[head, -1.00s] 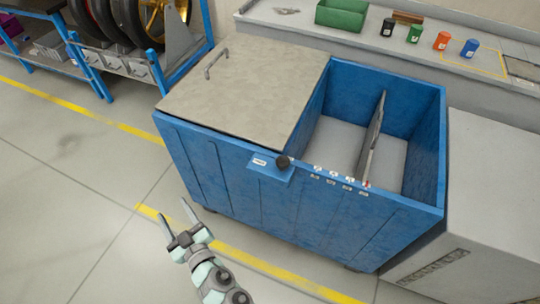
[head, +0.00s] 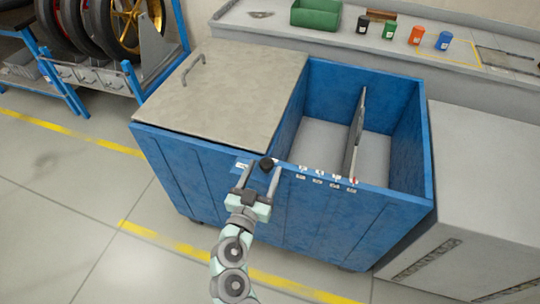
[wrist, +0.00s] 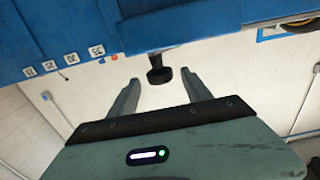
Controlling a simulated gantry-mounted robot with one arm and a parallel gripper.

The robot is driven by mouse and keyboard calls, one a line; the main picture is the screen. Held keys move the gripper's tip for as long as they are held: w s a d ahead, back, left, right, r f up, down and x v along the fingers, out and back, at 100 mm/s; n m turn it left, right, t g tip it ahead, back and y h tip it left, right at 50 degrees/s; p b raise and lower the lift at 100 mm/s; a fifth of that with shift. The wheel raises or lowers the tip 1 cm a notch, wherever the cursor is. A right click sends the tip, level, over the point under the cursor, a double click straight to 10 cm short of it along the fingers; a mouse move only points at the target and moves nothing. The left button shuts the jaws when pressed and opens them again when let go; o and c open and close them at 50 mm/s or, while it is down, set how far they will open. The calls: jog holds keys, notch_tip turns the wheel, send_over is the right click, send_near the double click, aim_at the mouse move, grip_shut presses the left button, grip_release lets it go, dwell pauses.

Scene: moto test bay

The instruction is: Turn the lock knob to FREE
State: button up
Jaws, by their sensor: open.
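The black lock knob (head: 267,163) sits on a small blue plate at the top front edge of the blue bin (head: 300,225). In the wrist view the knob (wrist: 159,75) hangs between and just beyond my open fingers. My gripper (head: 260,176) is open, with one fingertip to each side of the knob in the head view. I cannot see it touching the knob. The plate's white label (head: 242,165) is partly hidden by my left finger. I cannot read the knob's position.
A grey lid (head: 225,90) with a handle covers the bin's left part. The right part is open, with an upright divider (head: 355,135). Small labels (head: 325,175) line the front rim. A grey cabinet (head: 470,180) stands close at right. Floor in front is clear.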

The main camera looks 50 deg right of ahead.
aim_at(269, 158)
jog(key=x, duration=0.6)
jog(key=shift+d, duration=0.1)
jog(key=shift+c, duration=0.2)
grip_shut()
